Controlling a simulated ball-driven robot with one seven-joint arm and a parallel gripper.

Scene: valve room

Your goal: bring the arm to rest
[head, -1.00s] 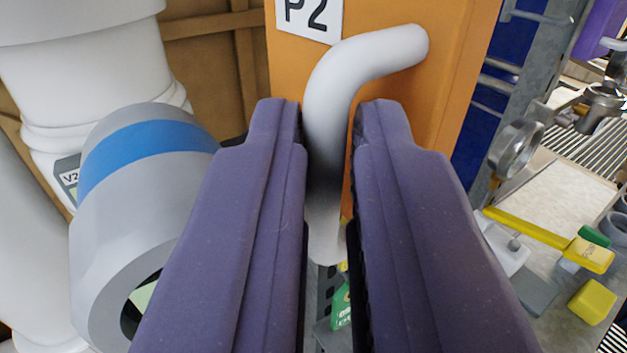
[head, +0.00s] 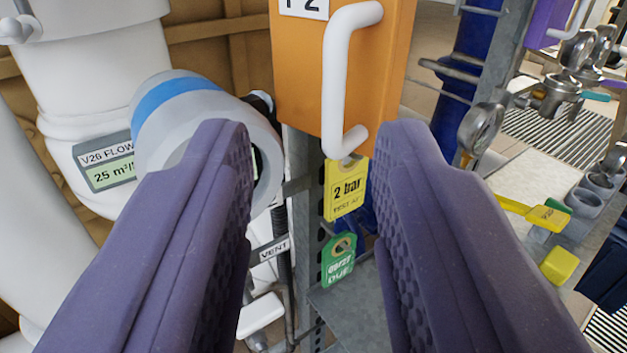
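My gripper (head: 312,140) is open and empty, its two purple padded fingers wide apart in the head view. Just beyond the fingertips, a white bent handle (head: 338,80) is fixed to the front of an orange box (head: 300,75) marked with a white label ending in 2. The handle stands upright, and its lower end shows in the gap between the fingers without visible contact. The box's top is cut off by the picture edge.
A grey cylinder with a blue band (head: 180,92) is close to the left finger, near a flow display (head: 108,165). Yellow (head: 345,190) and green (head: 339,260) tags hang below the box. At right are a metal ring (head: 480,130), a yellow tool (head: 535,213) and a yellow block (head: 559,265).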

